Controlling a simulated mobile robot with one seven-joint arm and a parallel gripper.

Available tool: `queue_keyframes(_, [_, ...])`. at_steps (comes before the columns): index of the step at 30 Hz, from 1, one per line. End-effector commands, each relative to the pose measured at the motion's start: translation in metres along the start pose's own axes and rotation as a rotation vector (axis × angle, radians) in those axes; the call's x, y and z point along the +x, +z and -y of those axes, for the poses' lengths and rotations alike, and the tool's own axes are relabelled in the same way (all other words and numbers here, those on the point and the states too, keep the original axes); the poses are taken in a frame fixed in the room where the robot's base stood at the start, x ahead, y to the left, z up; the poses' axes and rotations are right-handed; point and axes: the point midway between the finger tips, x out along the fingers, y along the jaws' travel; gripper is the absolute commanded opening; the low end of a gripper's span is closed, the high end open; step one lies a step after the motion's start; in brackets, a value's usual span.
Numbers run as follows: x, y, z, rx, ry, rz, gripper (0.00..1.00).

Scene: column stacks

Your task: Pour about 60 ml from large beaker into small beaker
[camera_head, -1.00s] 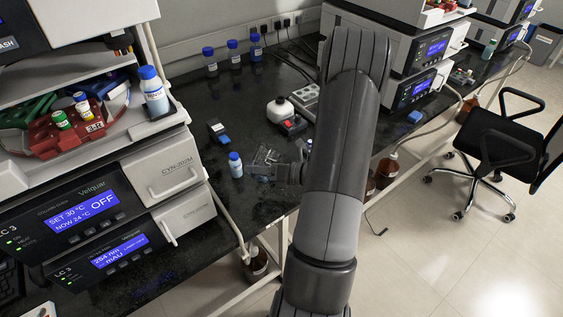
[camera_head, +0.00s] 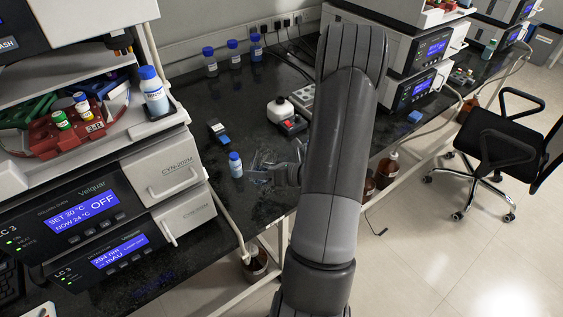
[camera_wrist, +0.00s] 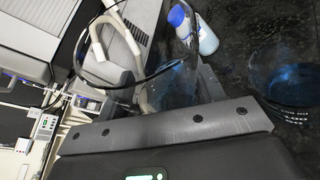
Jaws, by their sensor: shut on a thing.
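My gripper (camera_wrist: 172,84) is shut on a clear glass beaker (camera_wrist: 176,92), which looks like the large beaker. Its wide rim and faint blue contents show between the fingers in the wrist view. I cannot tell exactly how far it is tilted. A second clear beaker (camera_wrist: 283,78), apparently the small one, stands on the black bench to the right in the wrist view, with white marks and a bluish tint. Its fill level is unclear. In the head view, my gripper (camera_head: 268,174) is over the bench, and the glass there is faint, so the two beakers are hard to separate.
A blue-capped bottle (camera_head: 236,165) stands close left of my gripper; it also shows in the wrist view (camera_wrist: 197,28). A blue-and-dark device (camera_head: 219,132) and a stirrer with a white vessel (camera_head: 281,109) lie farther back. Instruments (camera_head: 180,190) flank the left.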

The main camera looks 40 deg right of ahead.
Motion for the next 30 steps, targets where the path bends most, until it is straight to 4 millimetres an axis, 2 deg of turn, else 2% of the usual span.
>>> queue_keyframes(4, [0.005,-0.013,0.003,-0.081,-0.033,-0.017,0.33])
queue_keyframes(14, [0.017,-0.055,0.024,-0.209,-0.088,-0.042,0.33])
queue_keyframes(30, [0.021,-0.063,0.019,-0.493,-0.205,-0.091,0.33])
